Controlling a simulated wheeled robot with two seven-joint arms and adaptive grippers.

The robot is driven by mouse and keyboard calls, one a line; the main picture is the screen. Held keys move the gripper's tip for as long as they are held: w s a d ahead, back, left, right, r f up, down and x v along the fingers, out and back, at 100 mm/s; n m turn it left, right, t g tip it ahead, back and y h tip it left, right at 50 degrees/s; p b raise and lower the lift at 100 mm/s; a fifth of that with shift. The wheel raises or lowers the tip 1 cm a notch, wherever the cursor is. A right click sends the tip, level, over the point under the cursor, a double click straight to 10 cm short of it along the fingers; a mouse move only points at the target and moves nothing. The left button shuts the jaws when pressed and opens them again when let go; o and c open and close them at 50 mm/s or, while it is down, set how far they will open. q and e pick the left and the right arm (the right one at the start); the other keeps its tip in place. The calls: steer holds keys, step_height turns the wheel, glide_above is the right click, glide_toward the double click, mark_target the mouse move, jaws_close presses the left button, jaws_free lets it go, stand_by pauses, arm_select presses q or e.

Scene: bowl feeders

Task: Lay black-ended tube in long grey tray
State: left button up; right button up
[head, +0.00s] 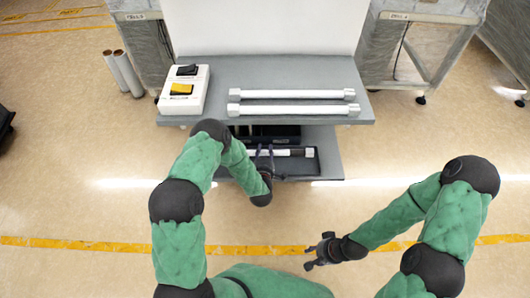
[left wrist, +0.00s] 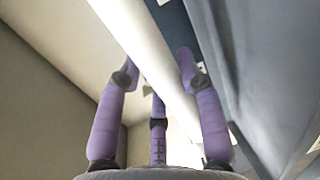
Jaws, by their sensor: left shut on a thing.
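My left gripper (head: 264,156) is shut on a white tube (head: 284,153) over the lower shelf. In the left wrist view the white tube (left wrist: 145,50) runs between the purple fingers. In the head view its right part shows a dark band and a pale end piece; its left part is partly hidden by my arm. A long dark grey tray (head: 316,168) lies under and around the tube on the lower shelf. I cannot tell whether the tube touches its floor. My right gripper (head: 320,251) is empty, its fingers apart, over the floor at the lower right.
Two white tubes with pale ends (head: 292,94) lie on the grey upper shelf (head: 270,70). A white switch box (head: 184,90) stands at its left. A black bin (head: 285,133) sits behind the tray, under the upper shelf's edge.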

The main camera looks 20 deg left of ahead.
arm_select(q)
steer(key=o, duration=1.3)
steer(key=v, duration=1.2)
